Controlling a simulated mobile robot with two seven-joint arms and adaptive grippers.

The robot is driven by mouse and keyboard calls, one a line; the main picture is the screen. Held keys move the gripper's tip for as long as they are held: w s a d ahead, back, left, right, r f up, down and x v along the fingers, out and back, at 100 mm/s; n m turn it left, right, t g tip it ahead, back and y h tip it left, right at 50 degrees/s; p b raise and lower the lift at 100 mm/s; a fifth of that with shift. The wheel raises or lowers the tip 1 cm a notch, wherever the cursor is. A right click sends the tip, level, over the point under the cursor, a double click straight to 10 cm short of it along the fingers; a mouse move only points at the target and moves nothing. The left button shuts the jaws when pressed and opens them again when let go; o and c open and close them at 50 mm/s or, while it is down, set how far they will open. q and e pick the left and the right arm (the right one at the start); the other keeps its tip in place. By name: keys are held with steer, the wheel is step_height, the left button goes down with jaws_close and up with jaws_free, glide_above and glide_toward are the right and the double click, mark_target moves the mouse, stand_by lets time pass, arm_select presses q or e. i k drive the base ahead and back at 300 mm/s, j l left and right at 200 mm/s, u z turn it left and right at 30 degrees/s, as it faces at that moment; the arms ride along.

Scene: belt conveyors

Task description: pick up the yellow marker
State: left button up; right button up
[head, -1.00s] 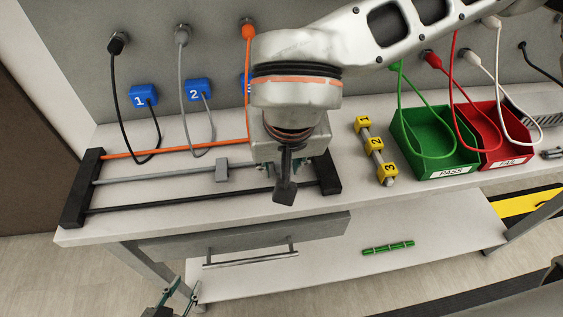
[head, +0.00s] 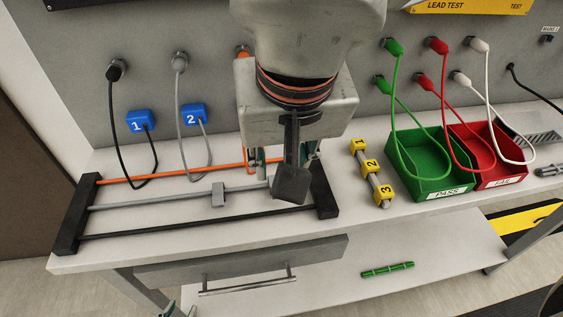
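Three yellow blocks are on a grey rod on the bench, right of centre: marker 1 (head: 358,146), marker 2 (head: 370,165) and marker 3 (head: 384,194). I cannot tell which one the task means. My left gripper (head: 287,164) is above the right part of the black rack (head: 326,190), left of the yellow markers and apart from them. Its fingers look spread, with no held object visible; its wrist and a dark bracket hide much of the space between them. Only a small tip of my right gripper (head: 166,308) shows at the bottom left edge.
Green tray (head: 440,188) and red tray (head: 500,180) stand right of the markers, with cables hanging into them. A green rod (head: 388,270) lies on the lower shelf.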

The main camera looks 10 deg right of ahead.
mark_target(368, 167)
steer(key=k, duration=1)
